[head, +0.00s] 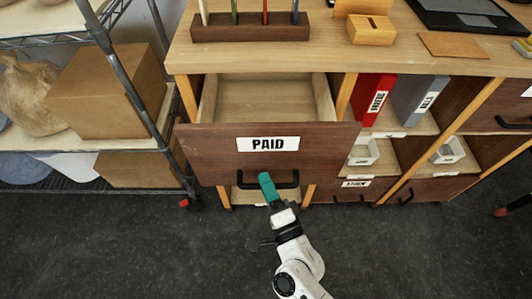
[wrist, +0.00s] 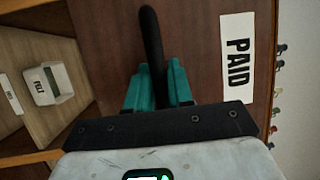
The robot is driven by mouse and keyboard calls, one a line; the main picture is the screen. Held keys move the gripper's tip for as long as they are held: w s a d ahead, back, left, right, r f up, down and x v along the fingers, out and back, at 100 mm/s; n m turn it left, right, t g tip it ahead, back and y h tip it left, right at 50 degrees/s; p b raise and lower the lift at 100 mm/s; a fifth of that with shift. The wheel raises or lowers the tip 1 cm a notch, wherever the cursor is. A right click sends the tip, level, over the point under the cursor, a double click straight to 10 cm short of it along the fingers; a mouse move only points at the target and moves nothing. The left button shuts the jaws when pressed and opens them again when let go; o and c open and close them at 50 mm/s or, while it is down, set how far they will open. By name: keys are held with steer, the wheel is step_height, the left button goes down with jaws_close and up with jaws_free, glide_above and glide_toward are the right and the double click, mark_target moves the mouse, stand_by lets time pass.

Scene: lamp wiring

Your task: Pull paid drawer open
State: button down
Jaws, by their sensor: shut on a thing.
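The paid drawer (head: 200,148) has a dark wood front with a white PAID label (head: 267,144). In the head view it stands out from the desk, and its pale inside (head: 265,100) shows no contents. Its black bar handle (head: 285,184) is low on the front. My gripper (head: 267,183) has teal fingers at this handle. In the wrist view the fingers of my gripper (wrist: 158,88) are on either side of the black handle (wrist: 152,45), shut on it. The PAID label also shows there (wrist: 237,58).
The desktop (head: 330,45) holds a pen rack, a wooden box (head: 371,30) and a laptop. Red and grey binders (head: 373,97) and white bins stand in the shelves at right. A wire rack with cardboard boxes (head: 110,90) stands close at left. The dark floor (head: 130,250) in front is clear.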

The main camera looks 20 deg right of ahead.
steer(key=s+a, duration=0.4)
steer(key=s, duration=0.5)
steer(key=shift+s, duration=0.3)
steer(key=c, duration=1.1)
jaws_free()
steer(key=s+f+b, duration=0.2)
steer(key=s, duration=0.8)
steer(key=shift+s, duration=0.3)
